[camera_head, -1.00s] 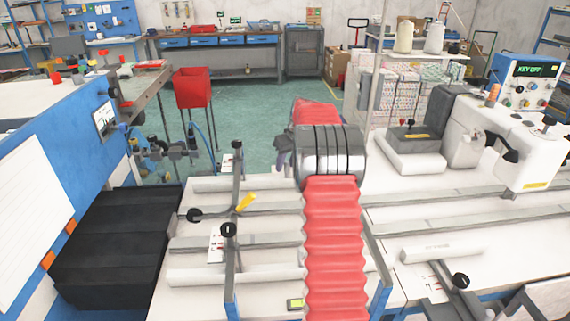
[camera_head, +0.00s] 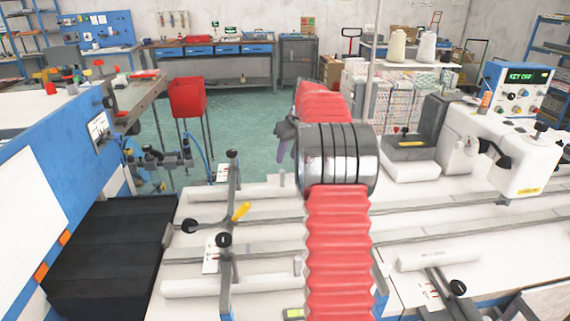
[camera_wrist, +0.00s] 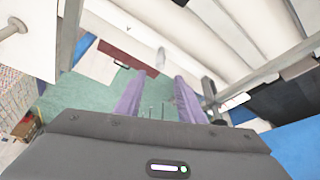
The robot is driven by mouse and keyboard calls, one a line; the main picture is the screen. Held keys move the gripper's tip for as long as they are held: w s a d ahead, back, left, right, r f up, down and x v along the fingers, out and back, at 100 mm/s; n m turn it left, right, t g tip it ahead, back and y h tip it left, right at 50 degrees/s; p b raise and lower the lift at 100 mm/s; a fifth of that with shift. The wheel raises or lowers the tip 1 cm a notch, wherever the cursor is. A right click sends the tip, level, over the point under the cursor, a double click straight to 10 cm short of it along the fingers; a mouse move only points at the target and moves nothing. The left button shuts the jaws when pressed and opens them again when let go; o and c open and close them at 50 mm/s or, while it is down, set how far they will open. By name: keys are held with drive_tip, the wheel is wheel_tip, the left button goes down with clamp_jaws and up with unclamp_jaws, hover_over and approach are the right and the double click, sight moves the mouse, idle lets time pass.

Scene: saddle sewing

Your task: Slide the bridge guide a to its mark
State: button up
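A grey bridge-like guide (camera_head: 229,215) with black knobs and a yellow lever (camera_head: 241,211) lies across the rails on the left of the white table. White cards with small red marks lie beside it, one near (camera_head: 211,254) and one far (camera_head: 222,173). A second guide (camera_head: 455,294) with a black knob is at the lower right. I cannot read which is guide a. My gripper (camera_head: 285,140) is partly hidden behind my red arm, above the table's far edge. In the wrist view my gripper (camera_wrist: 160,78) has its two purple fingers apart with nothing held between them.
Grey rails (camera_head: 440,237) and white rollers (camera_head: 225,285) run across the table. A short grey post (camera_head: 282,179) stands near the far edge. A black ribbed cover (camera_head: 110,255) is at left, and a white sewing machine (camera_head: 525,160) at right.

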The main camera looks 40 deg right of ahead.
drive_tip(key=v, duration=0.3)
drive_tip(key=shift+s+r, duration=0.1)
drive_tip(key=shift+r, duration=0.2)
idle(0.3)
drive_tip(key=s+a+r, duration=0.2)
drive_tip(key=s+a, duration=0.1)
drive_tip(key=a, duration=0.6)
drive_tip(key=s+a+r, duration=0.3)
drive_tip(key=s+a, duration=0.1)
drive_tip(key=a, duration=0.6)
drive_tip(key=s+a+r, duration=0.2)
drive_tip(key=s+a, duration=0.1)
drive_tip(key=a, duration=0.6)
drive_tip(key=s+a+f, duration=0.4)
drive_tip(key=s+a, duration=0.3)
drive_tip(key=s, duration=0.3)
drive_tip(key=s+a+f+n+t, duration=0.1)
drive_tip(key=s+a+f, duration=0.3)
drive_tip(key=s+a, duration=0.4)
drive_tip(key=s, duration=0.2)
drive_tip(key=shift+s+a+y, duration=0.25)
drive_tip(key=shift+y, duration=0.05)
